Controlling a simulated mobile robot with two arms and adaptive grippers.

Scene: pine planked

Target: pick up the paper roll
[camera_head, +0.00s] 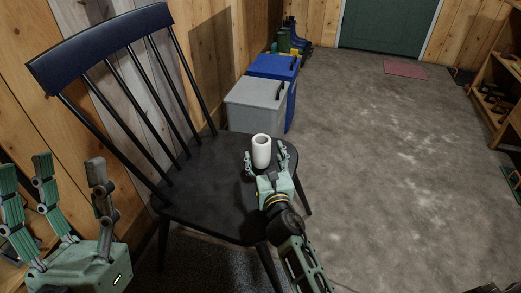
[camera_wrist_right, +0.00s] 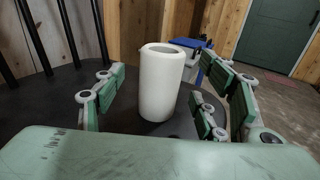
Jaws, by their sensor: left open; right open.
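The white paper roll (camera_head: 261,150) stands upright on the seat of the dark chair (camera_head: 205,195), near its right side. In the right wrist view the roll (camera_wrist_right: 161,85) stands between the spread fingers of my right gripper (camera_wrist_right: 158,105). My right gripper (camera_head: 266,161) is open around the roll, with gaps visible between roll and fingers in the wrist view. My left gripper (camera_head: 70,195) is open and empty at the lower left, away from the roll. The roll's lower part is partly hidden by the right gripper in the head view.
The chair's spindled back (camera_head: 105,45) rises left of the roll. A grey bin (camera_head: 257,105) and a blue bin (camera_head: 273,67) stand behind the chair. A wooden shelf (camera_head: 508,75) is at the far right. The concrete floor (camera_head: 400,170) between is clear.

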